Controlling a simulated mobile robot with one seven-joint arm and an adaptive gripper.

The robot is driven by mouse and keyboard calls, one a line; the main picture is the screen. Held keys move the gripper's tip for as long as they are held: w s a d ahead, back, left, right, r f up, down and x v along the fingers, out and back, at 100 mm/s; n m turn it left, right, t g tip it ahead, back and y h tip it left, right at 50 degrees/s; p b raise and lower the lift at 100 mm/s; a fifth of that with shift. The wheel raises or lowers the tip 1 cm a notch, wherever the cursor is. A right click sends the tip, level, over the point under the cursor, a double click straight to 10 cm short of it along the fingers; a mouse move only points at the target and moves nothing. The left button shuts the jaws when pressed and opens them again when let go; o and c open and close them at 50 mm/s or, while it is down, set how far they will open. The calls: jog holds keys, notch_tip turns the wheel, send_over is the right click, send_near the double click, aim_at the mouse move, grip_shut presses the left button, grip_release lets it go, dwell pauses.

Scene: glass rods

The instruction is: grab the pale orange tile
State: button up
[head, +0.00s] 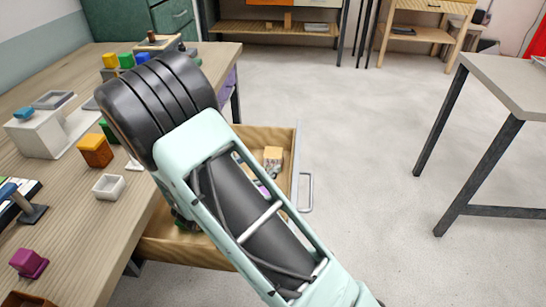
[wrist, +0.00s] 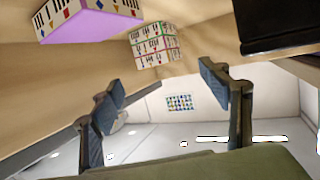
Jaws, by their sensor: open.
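A pale orange block-like piece (head: 272,154) shows in the open drawer (head: 296,135), just right of my arm. It may be the pale orange tile, but it is too small to be sure. In the head view my arm hides much of the drawer and my gripper. In the wrist view my gripper (wrist: 163,87) is open, with its two dark fingers wide apart and nothing between them. Beyond the fingers are a patterned cube (wrist: 154,45) and a patterned block with a purple face (wrist: 92,22). No pale orange tile can be made out there.
The wooden table (head: 75,215) at left carries an orange cube (head: 95,151), a small white tray (head: 108,187) and a magenta block (head: 28,262). The drawer handle (head: 307,192) juts right. Open floor lies right of it, before a grey table (head: 515,85).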

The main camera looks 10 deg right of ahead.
aim_at(273, 153)
jog(key=x, duration=0.3)
jog(key=b+x, duration=0.1)
jog(key=x, duration=0.3)
jog(key=shift+w+r, duration=0.1)
jog(key=shift+r, duration=0.1)
jog(key=c, duration=1.6)
jog(key=shift+r, duration=0.1)
